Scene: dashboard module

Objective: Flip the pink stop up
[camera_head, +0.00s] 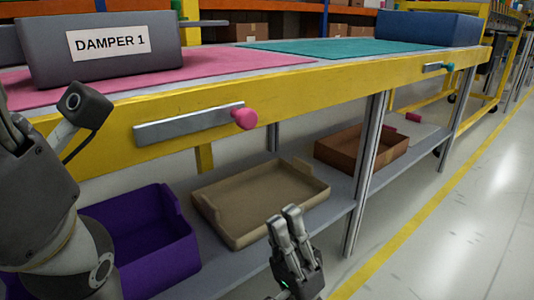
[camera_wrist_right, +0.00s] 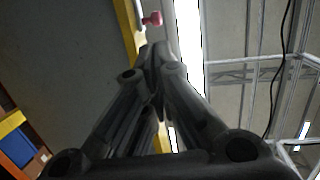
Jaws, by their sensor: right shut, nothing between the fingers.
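The pink stop (camera_head: 244,118) is a rounded pink knob at the right end of a flat grey bar (camera_head: 185,126). The bar lies lengthwise along the table's yellow front rail. My right gripper (camera_head: 291,212) is shut and empty, fingers pointing up, below and to the right of the stop and apart from it in the picture. In the right wrist view the pink stop (camera_wrist_right: 153,19) shows just beyond the closed fingertips (camera_wrist_right: 160,50). My left arm stands at the left edge; its gripper (camera_head: 12,125) is partly cut off, so its fingers are unclear.
A grey block labelled DAMPER 1 (camera_head: 105,60) stands on the pink mat (camera_head: 220,65). A teal-knobbed bar (camera_head: 435,67) sits farther right on the rail. Below are a purple bin (camera_head: 150,240), a tan tray (camera_head: 262,200) and a brown tray (camera_head: 362,150). The right floor is clear.

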